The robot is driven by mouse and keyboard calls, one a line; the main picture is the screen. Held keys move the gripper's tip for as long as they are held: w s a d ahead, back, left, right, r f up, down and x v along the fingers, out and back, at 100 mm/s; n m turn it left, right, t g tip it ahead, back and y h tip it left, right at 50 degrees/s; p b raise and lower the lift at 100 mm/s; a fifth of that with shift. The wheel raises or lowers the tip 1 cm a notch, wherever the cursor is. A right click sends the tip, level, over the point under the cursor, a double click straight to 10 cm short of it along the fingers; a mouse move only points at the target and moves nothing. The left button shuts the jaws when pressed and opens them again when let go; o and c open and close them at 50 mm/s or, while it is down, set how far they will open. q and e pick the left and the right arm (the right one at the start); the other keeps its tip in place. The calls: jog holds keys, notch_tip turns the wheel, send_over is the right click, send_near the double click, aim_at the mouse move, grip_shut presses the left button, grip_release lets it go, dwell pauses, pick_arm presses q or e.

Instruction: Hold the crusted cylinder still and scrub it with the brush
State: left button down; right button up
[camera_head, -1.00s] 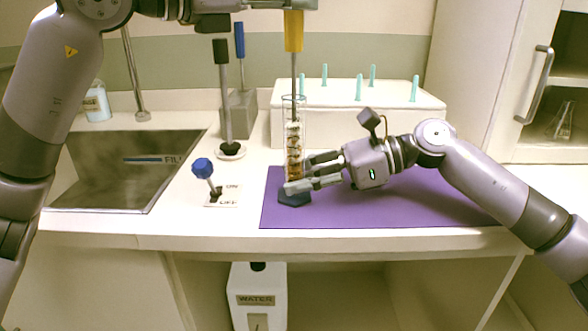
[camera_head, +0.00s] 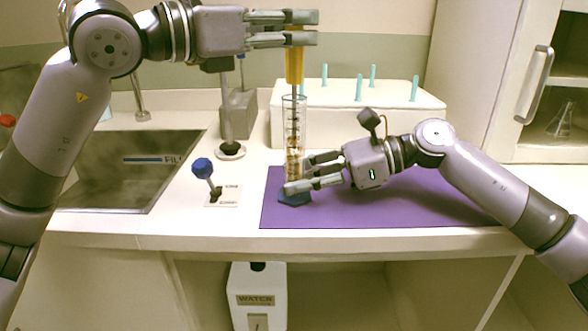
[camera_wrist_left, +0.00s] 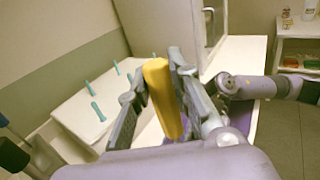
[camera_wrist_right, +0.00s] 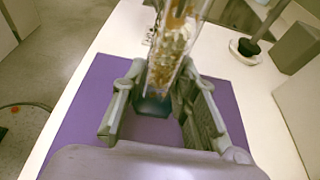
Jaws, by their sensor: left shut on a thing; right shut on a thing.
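The clear crusted cylinder (camera_head: 293,130) stands upright on a dark blue base (camera_head: 294,199) on the purple mat (camera_head: 400,205). Brown crust shows on its lower part; the upper part looks clearer. My right gripper (camera_head: 300,178) is shut on the cylinder low down, and its wrist view shows the crusted glass (camera_wrist_right: 168,60) between the fingers. My left gripper (camera_head: 300,29) is shut on the yellow handle of the brush (camera_head: 295,62), above the cylinder. The handle also shows in the left wrist view (camera_wrist_left: 162,95). The brush's shaft runs down into the cylinder.
A white rack with teal pegs (camera_head: 390,115) stands behind the mat. A sink (camera_head: 110,175) is at the left.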

jog(key=shift+f, duration=0.35)
pick_arm(q)
jog(key=shift+r, duration=2.25)
notch_tip(320, 180, up, 9)
jog(key=shift+f, duration=0.15)
jog(key=shift+a, duration=0.1)
notch_tip(320, 180, up, 6)
dwell(0.6)
dwell(0.3)
pick_arm(e)
jog(key=o, duration=0.8)
jog(key=shift+o, duration=0.7)
